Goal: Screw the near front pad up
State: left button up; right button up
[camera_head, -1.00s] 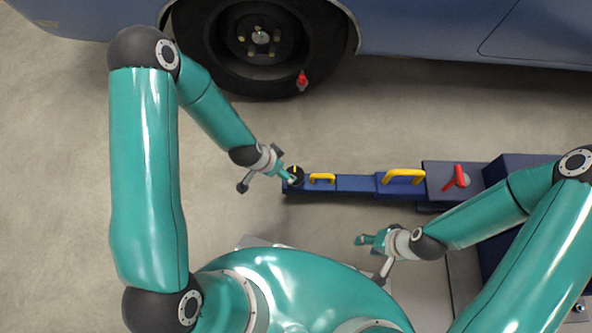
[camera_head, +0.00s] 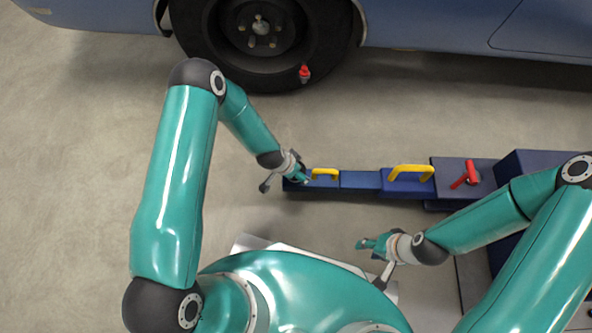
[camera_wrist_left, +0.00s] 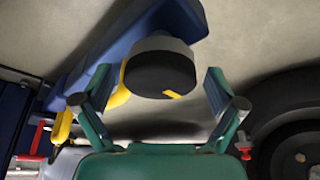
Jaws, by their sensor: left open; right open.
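The near front pad (camera_wrist_left: 160,72) is a black round pad with a yellow mark and a grey collar, at the end of a blue lift arm (camera_wrist_left: 185,15). In the head view my left gripper (camera_head: 299,174) covers the pad at the left end of the blue arm (camera_head: 358,181). In the left wrist view my left gripper (camera_wrist_left: 160,88) is open, with one finger on each side of the pad and visible gaps. Whether the fingers are level with the pad is hard to tell. My right gripper (camera_head: 367,245) is open and empty, in front of the arm.
Yellow handles (camera_head: 411,171) stand on the blue arm, and a red lever (camera_head: 466,175) is at its right. A car wheel (camera_head: 262,40) and the blue car body (camera_head: 440,30) are behind. A small red item (camera_head: 304,72) shows by the tyre. The floor at left is clear.

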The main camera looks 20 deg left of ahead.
pick_arm(q)
jog(key=shift+c, duration=0.3)
jog(key=c, duration=1.1)
